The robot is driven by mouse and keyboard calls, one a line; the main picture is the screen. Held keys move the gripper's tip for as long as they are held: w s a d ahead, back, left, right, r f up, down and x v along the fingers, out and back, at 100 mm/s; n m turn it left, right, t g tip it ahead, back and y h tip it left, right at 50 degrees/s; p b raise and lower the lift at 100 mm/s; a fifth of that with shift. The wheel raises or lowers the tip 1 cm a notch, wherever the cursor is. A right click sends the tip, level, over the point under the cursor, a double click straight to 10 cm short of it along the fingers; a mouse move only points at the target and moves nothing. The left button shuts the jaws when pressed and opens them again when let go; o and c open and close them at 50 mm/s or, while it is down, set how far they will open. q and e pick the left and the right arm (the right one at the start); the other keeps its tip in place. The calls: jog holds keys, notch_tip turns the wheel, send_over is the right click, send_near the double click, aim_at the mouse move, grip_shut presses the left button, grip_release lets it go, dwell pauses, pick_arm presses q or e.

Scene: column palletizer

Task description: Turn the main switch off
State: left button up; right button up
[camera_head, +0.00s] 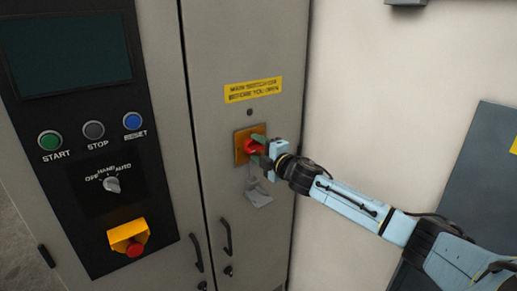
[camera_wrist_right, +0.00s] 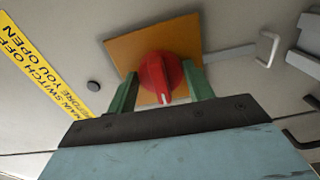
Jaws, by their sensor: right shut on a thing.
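The main switch is a red rotary knob (camera_head: 250,146) on a yellow-orange plate (camera_head: 240,157), set on the grey cabinet door under a yellow label. My right gripper (camera_head: 259,148) comes in from the right and is shut on the knob. In the right wrist view the red knob (camera_wrist_right: 161,75) sits between the two green fingers of the right gripper (camera_wrist_right: 160,88), in front of the orange plate (camera_wrist_right: 125,50). A white mark on the knob points toward the gripper's palm. My left gripper is in neither view.
A yellow warning label (camera_head: 253,90) is above the switch. A grey hasp-like piece (camera_head: 259,198) hangs below it. Door handles (camera_head: 226,237) are lower down. At left is a black panel with START, STOP and RESET buttons, a selector (camera_head: 112,184) and an emergency stop (camera_head: 134,249).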

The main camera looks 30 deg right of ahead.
jog(key=shift+n, duration=0.3)
jog(key=o, duration=1)
jog(key=shift+c, duration=0.2)
jog(key=s+d+b, duration=0.1)
jog(key=s+b, duration=0.2)
jog(key=s, duration=1)
jog(key=shift+s, duration=0.2)
